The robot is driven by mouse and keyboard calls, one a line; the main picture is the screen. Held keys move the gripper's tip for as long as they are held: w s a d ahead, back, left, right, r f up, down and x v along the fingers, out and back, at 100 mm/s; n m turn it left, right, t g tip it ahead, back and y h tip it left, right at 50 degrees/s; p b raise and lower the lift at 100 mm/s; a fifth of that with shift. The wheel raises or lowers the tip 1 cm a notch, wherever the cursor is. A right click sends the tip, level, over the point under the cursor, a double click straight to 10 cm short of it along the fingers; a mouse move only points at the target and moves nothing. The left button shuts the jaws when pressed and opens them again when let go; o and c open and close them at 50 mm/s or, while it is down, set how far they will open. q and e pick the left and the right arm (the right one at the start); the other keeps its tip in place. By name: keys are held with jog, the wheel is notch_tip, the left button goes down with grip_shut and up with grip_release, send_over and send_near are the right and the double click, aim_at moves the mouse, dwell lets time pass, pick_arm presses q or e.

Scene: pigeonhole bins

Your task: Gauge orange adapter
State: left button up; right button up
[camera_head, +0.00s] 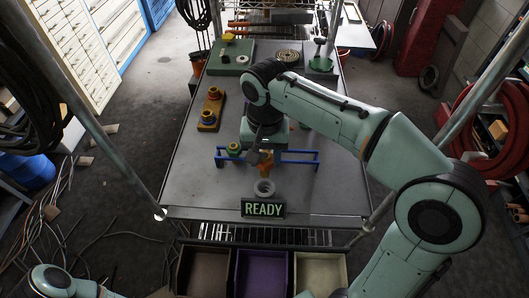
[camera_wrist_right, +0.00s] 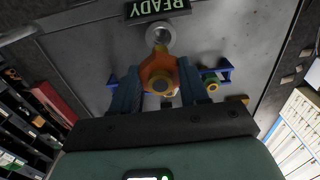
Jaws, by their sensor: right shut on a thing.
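The orange adapter (camera_head: 265,168) is between the fingers of my right gripper (camera_head: 264,155) over the front middle of the table. In the right wrist view the adapter (camera_wrist_right: 158,72) shows an orange body with a yellowish round end, and the blue-grey fingers (camera_wrist_right: 157,92) close on it from both sides. A grey ring (camera_head: 264,188), seemingly the gauge, lies just in front of the adapter. It also shows in the wrist view (camera_wrist_right: 160,33); I cannot tell whether they touch. A sign reading READY (camera_head: 263,209) stands at the front edge. My left gripper is out of view.
Blue bars (camera_head: 302,156) flank the gripper, with a green-and-yellow fitting (camera_head: 234,148) at the left one. Brown (camera_head: 205,251), purple (camera_head: 262,254) and cream (camera_head: 320,256) bins sit below the front edge. The table's front left is clear.

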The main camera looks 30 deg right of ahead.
aim_at(264, 170)
jog(key=shift+w+f+b, duration=0.1)
jog(key=shift+f+b, duration=0.2)
jog(key=shift+f, duration=0.3)
notch_tip(264, 170, down, 4)
jog(key=shift+r+b, duration=0.25)
jog(key=shift+b, duration=0.7)
jog(key=shift+f+b, duration=0.3)
jog(key=shift+f, duration=0.25)
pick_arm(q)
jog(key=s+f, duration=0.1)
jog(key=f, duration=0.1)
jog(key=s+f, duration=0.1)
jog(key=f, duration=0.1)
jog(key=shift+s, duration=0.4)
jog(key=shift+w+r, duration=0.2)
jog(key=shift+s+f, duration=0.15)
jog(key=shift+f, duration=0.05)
pick_arm(e)
jog(key=shift+f, duration=0.25)
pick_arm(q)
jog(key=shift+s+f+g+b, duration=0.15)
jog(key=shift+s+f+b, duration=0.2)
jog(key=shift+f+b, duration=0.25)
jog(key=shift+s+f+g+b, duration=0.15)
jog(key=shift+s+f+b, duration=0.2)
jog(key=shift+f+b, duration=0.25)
pick_arm(e)
jog(key=shift+f, duration=1.85)
